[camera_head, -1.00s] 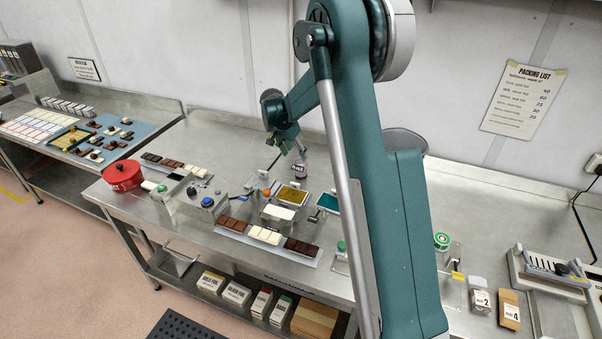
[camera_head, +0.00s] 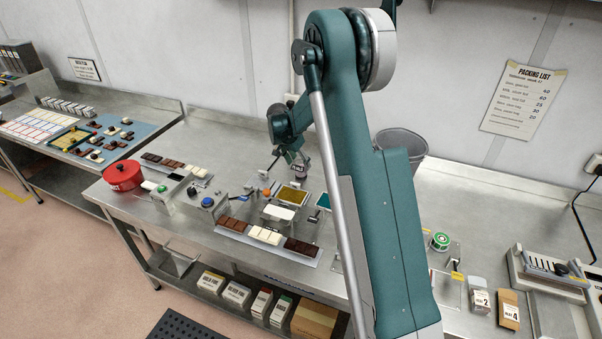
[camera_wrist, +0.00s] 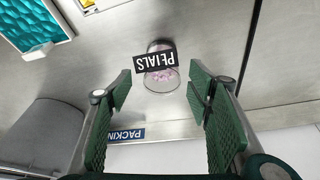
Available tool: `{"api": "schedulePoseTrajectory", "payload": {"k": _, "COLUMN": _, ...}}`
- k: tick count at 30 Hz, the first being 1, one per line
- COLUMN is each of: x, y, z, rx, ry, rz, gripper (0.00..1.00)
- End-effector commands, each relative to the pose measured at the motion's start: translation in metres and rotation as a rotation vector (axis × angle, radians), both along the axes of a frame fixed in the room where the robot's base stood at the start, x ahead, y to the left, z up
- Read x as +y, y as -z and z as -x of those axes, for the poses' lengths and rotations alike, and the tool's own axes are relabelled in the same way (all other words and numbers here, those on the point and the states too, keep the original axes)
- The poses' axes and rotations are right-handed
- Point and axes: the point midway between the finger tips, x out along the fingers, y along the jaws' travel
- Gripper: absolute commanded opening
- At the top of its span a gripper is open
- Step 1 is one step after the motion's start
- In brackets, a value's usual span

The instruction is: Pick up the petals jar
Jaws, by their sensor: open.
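The petals jar (camera_wrist: 161,79) is a small clear jar with pink contents and a black label reading PETALS, upside down in the wrist view. It stands on the steel bench, just beyond my open fingertips and between their lines. My gripper (camera_wrist: 158,90) is open and empty, with green-padded fingers to either side. In the head view my gripper (camera_head: 294,158) is at the back of the bench, right above the jar (camera_head: 301,168), which it partly covers. I cannot tell the exact gap between them.
A teal tray (camera_wrist: 28,22) lies near the jar in the wrist view. In the head view, a gold tray (camera_head: 291,196), a white tray (camera_head: 279,212) and chocolate bars (camera_head: 267,236) lie in front of the jar. A red pot (camera_head: 123,176) stands left.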

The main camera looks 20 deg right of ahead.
Motion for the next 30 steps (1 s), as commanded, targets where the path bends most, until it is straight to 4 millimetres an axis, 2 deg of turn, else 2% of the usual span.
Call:
{"api": "schedulePoseTrajectory", "payload": {"k": 10, "x": -0.002, "y": 0.005, "z": -0.002, "rx": 0.0, "ry": 0.0, "rz": 0.0, "gripper": 0.51}}
{"api": "schedulePoseTrajectory", "payload": {"k": 24, "x": -0.015, "y": 0.042, "z": -0.012, "rx": 0.0, "ry": 0.0, "rz": 0.0, "gripper": 0.51}}
{"api": "schedulePoseTrajectory", "payload": {"k": 30, "x": -0.017, "y": 0.048, "z": -0.012, "rx": 0.0, "ry": 0.0, "rz": 0.0, "gripper": 0.51}}
